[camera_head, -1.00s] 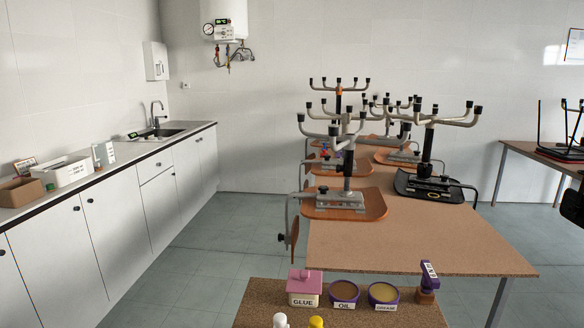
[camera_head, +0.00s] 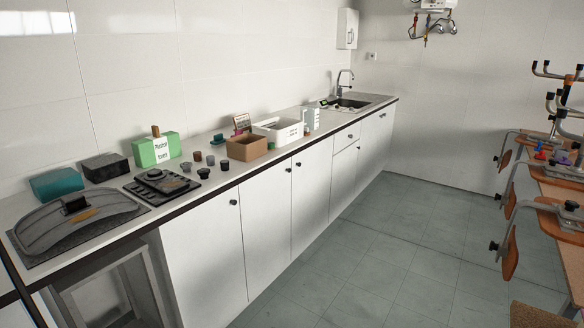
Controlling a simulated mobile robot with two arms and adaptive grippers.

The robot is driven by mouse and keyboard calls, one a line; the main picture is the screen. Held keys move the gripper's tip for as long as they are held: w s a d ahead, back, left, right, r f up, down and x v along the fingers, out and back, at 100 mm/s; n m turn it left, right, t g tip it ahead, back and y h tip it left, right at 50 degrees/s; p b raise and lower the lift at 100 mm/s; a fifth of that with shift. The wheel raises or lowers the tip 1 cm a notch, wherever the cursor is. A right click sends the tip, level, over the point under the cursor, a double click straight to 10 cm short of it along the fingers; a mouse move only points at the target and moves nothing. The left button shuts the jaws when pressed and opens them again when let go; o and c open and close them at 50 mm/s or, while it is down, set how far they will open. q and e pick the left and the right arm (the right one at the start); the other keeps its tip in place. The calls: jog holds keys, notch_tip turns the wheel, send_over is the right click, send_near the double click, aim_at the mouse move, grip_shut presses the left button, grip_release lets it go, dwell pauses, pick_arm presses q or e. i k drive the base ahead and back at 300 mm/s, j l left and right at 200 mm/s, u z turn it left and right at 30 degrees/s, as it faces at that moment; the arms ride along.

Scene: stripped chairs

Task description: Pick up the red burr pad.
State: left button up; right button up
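I cannot make out a red burr pad in this view. On the left end of the counter lie a teal pad-like block (camera_head: 57,183) and a black one (camera_head: 105,167), side by side near the wall. A small red object (camera_head: 541,155) shows among the upturned chairs at the right edge, too small to identify. Neither of my grippers is in view.
The long counter (camera_head: 215,184) carries a grey chair shell (camera_head: 75,222), a black tray (camera_head: 162,184), a green box (camera_head: 157,150), small dark cups, a brown box (camera_head: 247,147) and a white bin (camera_head: 277,131). The floor (camera_head: 390,255) between counter and tables is clear.

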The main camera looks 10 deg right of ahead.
aim_at(541, 158)
jog(key=i+j+z, duration=0.2)
jog(key=i, duration=0.3)
jog(key=i+j+z, duration=0.2)
jog(key=i, duration=0.3)
jog(key=j, duration=0.1)
